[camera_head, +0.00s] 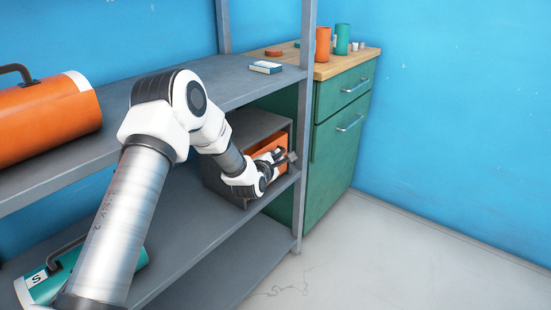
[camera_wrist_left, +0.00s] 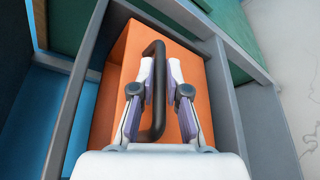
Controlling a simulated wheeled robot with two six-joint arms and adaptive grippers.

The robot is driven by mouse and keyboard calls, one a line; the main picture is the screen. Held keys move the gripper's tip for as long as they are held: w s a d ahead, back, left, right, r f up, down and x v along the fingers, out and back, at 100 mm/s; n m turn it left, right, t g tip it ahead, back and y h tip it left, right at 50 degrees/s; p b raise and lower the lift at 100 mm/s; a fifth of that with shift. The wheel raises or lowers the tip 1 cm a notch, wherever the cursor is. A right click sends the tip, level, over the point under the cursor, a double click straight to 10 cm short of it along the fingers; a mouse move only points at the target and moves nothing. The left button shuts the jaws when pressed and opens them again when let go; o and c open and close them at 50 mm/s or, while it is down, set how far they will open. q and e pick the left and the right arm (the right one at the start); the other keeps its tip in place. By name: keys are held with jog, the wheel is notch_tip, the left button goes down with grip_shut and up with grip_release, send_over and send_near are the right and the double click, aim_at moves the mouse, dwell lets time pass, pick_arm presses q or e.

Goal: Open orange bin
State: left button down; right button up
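The orange bin (camera_head: 268,145) sits like a drawer in a grey housing (camera_head: 258,122) on the middle shelf. Its orange front (camera_wrist_left: 192,75) and a dark loop handle (camera_wrist_left: 158,95) fill the middle of the left wrist view. My left gripper (camera_wrist_left: 160,72) has one finger on each side of the handle's bar, with almost no gap, and looks shut on it. In the head view my left gripper (camera_head: 284,158) is at the bin's front, and my arm hides part of the housing. My right gripper is not in view.
A large orange canister (camera_head: 45,118) lies on the upper shelf (camera_head: 225,82), and a teal one (camera_head: 45,280) is lower left. A grey post (camera_head: 306,120) and green cabinet (camera_head: 337,130) stand right of the bin. The floor (camera_head: 400,260) in front is clear.

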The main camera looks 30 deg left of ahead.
pick_arm(q)
jog(key=shift+d, duration=0.1)
jog(key=d+f+m+t+y+b, duration=0.1)
jog(key=d+f+m+b, duration=0.3)
jog(key=d+b, duration=0.1)
jog(key=shift+s+d+f+m+t, duration=0.3)
jog(key=shift+d+f+m+t, duration=0.1)
jog(key=shift+d, duration=0.25)
dwell(0.3)
dwell(0.4)
jog(key=c, duration=1.5)
grip_release()
jog(key=v, duration=1.2)
jog(key=shift+d, duration=0.15)
